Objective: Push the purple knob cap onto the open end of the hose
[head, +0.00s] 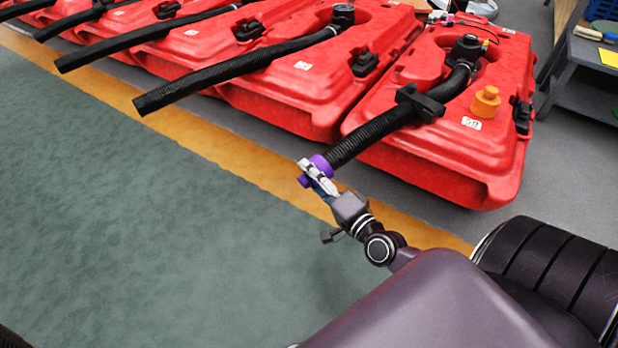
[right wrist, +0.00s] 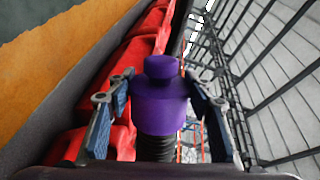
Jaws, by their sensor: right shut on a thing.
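The purple knob cap (head: 321,166) is at the open end of the black ribbed hose (head: 372,132) on the nearest red tank. My right gripper (head: 318,178) is shut on the cap, its fingers on either side. In the right wrist view the cap (right wrist: 160,100) sits between the blue-padded fingers, its narrower knob at the top. The ribbed hose (right wrist: 156,148) shows directly below it, in line with it. The cap meets the hose end; how far it is on is hidden. My left gripper is not in view.
The hose is held in a black clamp on the red tank (head: 440,160), which also has an orange cap (head: 486,101). More red tanks with black hoses stand to the left. A grey shelf (head: 585,75) is at the right. The green floor (head: 130,220) is clear.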

